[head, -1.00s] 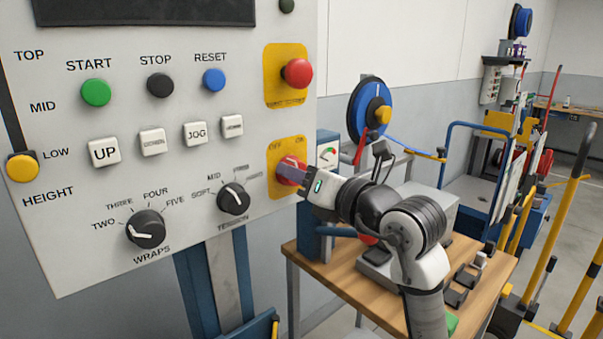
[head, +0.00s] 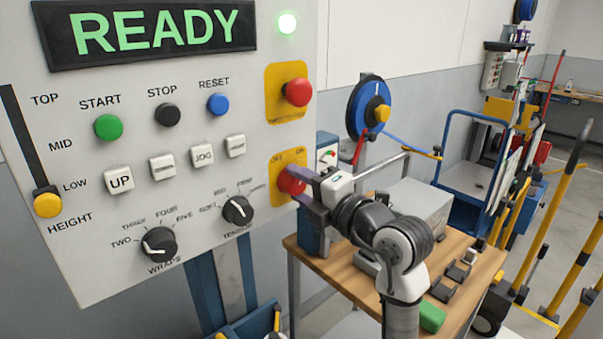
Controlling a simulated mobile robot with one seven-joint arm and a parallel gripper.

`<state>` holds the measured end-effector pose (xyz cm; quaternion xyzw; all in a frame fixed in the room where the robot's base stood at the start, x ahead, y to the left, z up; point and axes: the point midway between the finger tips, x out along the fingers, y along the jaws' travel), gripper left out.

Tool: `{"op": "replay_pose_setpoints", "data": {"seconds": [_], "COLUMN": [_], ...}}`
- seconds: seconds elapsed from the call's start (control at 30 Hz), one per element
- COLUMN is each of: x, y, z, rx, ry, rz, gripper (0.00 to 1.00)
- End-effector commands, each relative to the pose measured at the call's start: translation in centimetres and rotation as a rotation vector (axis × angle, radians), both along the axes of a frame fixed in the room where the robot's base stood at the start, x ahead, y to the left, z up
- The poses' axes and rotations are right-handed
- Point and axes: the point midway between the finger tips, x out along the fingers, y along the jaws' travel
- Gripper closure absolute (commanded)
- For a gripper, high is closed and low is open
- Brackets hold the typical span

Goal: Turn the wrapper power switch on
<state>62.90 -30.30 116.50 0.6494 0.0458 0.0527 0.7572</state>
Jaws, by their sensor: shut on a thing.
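The wrapper power switch (head: 287,183) is a red rotary knob on a yellow plate with OFF and ON labels, at the lower right of the white control panel. My gripper (head: 300,180) is shut on this knob, coming from the right; its fingers hide part of the knob, so the exact knob angle is hard to see. The panel display (head: 155,32) shows READY in green letters, and the round lamp (head: 287,23) beside it is lit green.
A red emergency button (head: 298,92) sits on a yellow plate just above. The tension knob (head: 237,210) is to the left. A wooden workbench (head: 345,265) with a grey box (head: 412,205) stands below and behind my arm. Carts with yellow bars stand at right.

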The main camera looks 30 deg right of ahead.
Motion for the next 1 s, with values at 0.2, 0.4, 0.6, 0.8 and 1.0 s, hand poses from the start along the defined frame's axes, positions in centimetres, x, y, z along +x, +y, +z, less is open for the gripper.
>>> {"op": "replay_pose_setpoints", "data": {"seconds": [0.2, 0.4, 0.6, 0.8, 1.0], "x": [-0.03, -0.03, -0.03, -0.02, -0.03], "y": [-0.1, -0.1, -0.11, -0.11, -0.09], "z": [0.43, 0.28, 0.19, 0.18, 0.15], "rx": [0.106, 0.153, 0.167, 0.167, 0.167], "ry": [0.009, 0.016, 0.018, 0.018, 0.019], "rz": [-0.003, -0.004, -0.004, -0.004, -0.003], "gripper": [0.8, 0.8, 0.8, 0.8, 0.44]}}
